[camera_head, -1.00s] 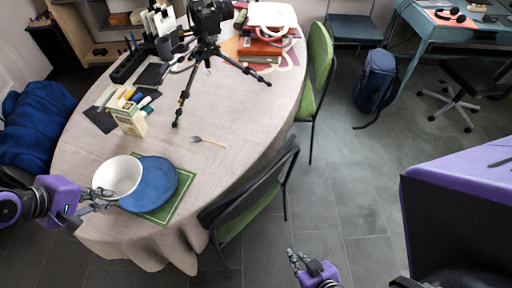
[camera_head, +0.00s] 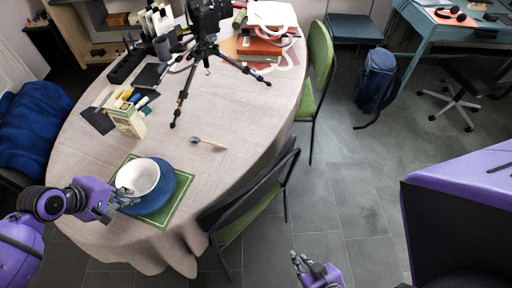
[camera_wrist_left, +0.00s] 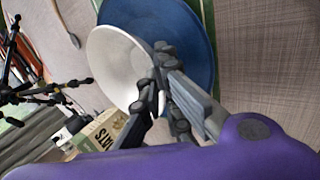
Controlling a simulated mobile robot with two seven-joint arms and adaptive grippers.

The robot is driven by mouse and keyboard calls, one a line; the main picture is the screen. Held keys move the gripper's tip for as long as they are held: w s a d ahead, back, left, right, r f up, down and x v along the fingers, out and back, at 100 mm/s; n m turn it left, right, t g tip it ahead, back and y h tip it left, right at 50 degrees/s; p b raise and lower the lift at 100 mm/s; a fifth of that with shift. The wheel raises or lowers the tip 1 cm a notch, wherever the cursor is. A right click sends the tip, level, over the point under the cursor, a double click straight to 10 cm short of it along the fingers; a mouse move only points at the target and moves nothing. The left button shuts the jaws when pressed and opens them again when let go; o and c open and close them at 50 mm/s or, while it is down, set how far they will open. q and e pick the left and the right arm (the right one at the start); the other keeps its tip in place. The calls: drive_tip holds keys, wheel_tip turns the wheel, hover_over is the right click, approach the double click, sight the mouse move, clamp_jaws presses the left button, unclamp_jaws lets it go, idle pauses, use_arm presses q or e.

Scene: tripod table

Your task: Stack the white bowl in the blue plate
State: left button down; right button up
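The white bowl (camera_head: 138,177) is over the upper left part of the blue plate (camera_head: 172,200) in the head view. The plate lies on a green mat (camera_head: 186,207) on the table. In the left wrist view the bowl (camera_wrist_left: 113,62) overlaps the plate (camera_wrist_left: 192,38) off-centre. I cannot tell whether the bowl touches the plate. My left gripper (camera_head: 126,197) is shut on the bowl's near rim; its fingers (camera_wrist_left: 158,76) meet at the rim in the wrist view. My right gripper (camera_head: 300,264) is away from the table, over the floor; its opening is unclear.
A carton (camera_head: 127,121) stands beyond the bowl, and a spoon (camera_head: 208,144) lies to its right. A black tripod (camera_head: 204,50) stands farther back. A chair (camera_head: 255,187) is close to the table's right edge. Cloth between spoon and chair is clear.

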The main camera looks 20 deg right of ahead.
drive_tip(key=shift+w, duration=0.15)
use_arm(q)
drive_tip(key=shift+f, duration=0.3)
drive_tip(key=c, duration=2)
unclamp_jaws()
